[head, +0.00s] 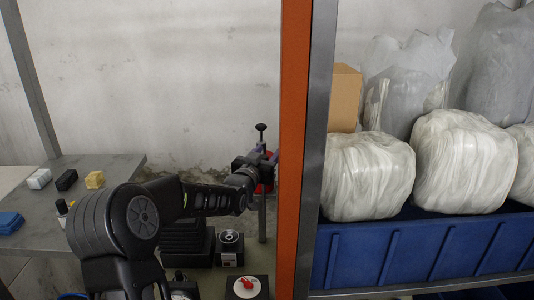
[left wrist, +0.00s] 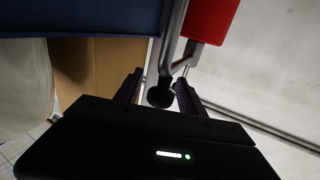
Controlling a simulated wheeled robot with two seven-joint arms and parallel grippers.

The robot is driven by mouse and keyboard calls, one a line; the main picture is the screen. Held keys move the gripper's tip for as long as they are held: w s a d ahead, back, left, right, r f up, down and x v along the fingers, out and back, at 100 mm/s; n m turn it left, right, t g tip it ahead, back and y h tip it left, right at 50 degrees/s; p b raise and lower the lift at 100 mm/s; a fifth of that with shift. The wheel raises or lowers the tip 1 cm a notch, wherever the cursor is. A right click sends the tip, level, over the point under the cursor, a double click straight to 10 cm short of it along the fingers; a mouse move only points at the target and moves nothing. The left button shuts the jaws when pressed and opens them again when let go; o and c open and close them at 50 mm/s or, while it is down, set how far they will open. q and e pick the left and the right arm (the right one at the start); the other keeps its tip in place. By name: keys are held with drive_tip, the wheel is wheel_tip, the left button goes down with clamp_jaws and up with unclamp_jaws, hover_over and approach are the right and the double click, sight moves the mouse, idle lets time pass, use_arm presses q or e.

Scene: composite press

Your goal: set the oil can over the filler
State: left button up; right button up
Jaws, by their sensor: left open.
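My left gripper (head: 262,164) reaches in from the left beside the orange post. In the left wrist view it (left wrist: 159,82) is open, with a dark round knob (left wrist: 160,96) showing between its fingers; contact cannot be told. A red cylindrical body (left wrist: 210,18), possibly the oil can, shows above the fingers beside a grey metal bar. Its red side (head: 267,182) also shows in the head view, partly hidden by my gripper and the post. I cannot tell for sure which part is the filler. My right gripper is not in view.
The orange post (head: 293,120) stands close to my gripper's right. Beyond it are a blue bin (head: 400,250) and wrapped bundles (head: 368,175). A grey table (head: 110,170) at left holds small blocks. A dark-topped round fitting (head: 230,238) and a red-handled dial (head: 247,286) lie below.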

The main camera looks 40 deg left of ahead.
use_arm(q)
drive_tip(key=shift+c, duration=0.6)
clamp_jaws()
idle(0.8)
